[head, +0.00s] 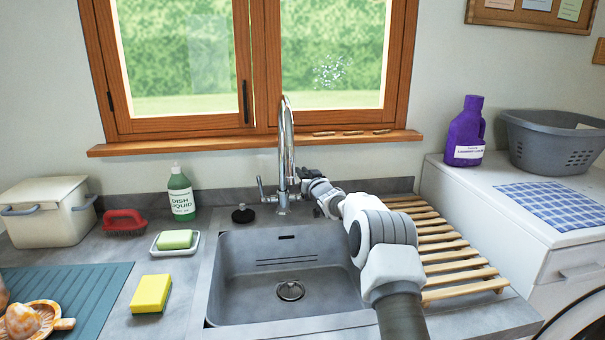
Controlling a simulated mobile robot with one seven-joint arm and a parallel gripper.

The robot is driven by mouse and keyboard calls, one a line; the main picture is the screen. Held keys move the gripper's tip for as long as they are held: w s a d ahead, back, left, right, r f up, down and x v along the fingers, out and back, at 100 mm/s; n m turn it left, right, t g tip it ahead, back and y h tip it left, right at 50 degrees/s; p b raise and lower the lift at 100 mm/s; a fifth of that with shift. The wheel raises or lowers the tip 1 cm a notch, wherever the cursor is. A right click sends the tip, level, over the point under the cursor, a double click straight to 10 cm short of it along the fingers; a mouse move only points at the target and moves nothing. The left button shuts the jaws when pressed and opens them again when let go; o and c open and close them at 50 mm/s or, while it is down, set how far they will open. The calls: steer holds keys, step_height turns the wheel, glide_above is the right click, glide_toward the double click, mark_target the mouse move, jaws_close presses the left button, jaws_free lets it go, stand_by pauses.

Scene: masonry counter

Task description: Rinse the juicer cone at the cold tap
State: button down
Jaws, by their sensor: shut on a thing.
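The tap (287,145) is a tall chrome gooseneck standing behind the steel sink (235,275). One lever (263,190) sticks out on its left side. My gripper (306,180) is at the right side of the tap's base, shut on what appears to be the right lever, which it mostly hides. The fingertips are small here. An orange-and-cream juicer (62,323) with a raised cone (22,320) lies at the lower left on a blue-grey ribbed mat (95,300), partly cut off by the frame. No water stream shows below the spout, and the sink looks empty.
A slatted wooden rack (450,255) lies right. My arm crosses the sink's right side.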

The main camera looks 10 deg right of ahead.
steer(key=shift+f, duration=0.1)
steer(key=s+t+b, duration=0.1)
steer(key=t+b, duration=0.1)
steer(key=b, duration=0.7)
steer(key=shift+s+n+t+y+b, duration=0.3)
steer(key=shift+s+y+b, duration=0.05)
steer(key=shift+y+b, duration=0.05)
steer(key=shift+s+r+t+b, duration=0.25)
steer(key=shift+t+b, duration=0.05)
steer(key=shift+b, duration=0.45)
steer(key=c, duration=0.9)
jaws_free()
steer(key=shift+s, duration=0.1)
steer(key=p+v, duration=0.1)
steer(key=v, duration=1.6)
steer(key=shift+s+d, duration=0.1)
